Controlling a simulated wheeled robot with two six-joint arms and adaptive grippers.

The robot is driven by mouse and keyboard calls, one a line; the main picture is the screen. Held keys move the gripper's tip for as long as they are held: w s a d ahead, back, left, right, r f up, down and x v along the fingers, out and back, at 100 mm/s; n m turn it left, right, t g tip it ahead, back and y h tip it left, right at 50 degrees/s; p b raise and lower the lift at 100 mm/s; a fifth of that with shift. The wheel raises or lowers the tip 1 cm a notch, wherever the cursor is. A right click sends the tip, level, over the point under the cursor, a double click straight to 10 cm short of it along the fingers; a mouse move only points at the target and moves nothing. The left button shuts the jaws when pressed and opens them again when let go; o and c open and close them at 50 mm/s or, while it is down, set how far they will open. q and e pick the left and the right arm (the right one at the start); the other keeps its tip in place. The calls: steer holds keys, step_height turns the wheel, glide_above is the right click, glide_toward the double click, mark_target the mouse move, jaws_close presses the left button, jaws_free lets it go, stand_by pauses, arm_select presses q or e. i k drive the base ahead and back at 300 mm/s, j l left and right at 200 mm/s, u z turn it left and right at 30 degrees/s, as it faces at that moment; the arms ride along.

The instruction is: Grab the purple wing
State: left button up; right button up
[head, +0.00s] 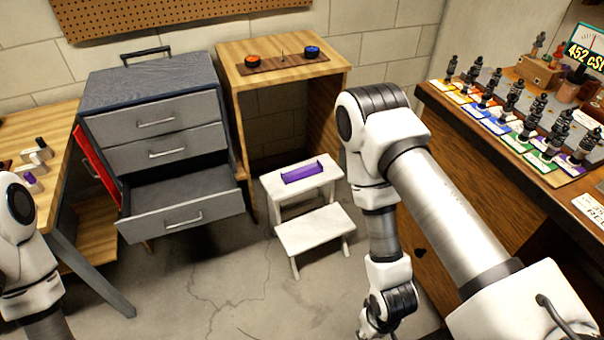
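The purple wing (302,172) lies on the upper step of a small white step stool (330,187) in the middle of the head view. It appears as a short purple bar with raised ends. Nothing touches it except the stool. My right arm comes in from the lower right and bends down to the right of the stool. Its gripper is cut off by the bottom edge of the view. My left arm shows at the lower left edge, and its gripper is out of view.
A grey drawer cabinet (155,90) with its bottom drawer (182,213) pulled out stands left of the stool. A wooden table (283,80) is behind it. A workbench (470,125) with several shock absorbers is on the right. The floor (225,290) in front is clear.

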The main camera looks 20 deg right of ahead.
mark_target(316, 167)
steer(key=i+j+z, duration=0.85)
steer(key=j+z, duration=0.15)
steer(key=z, duration=1.25)
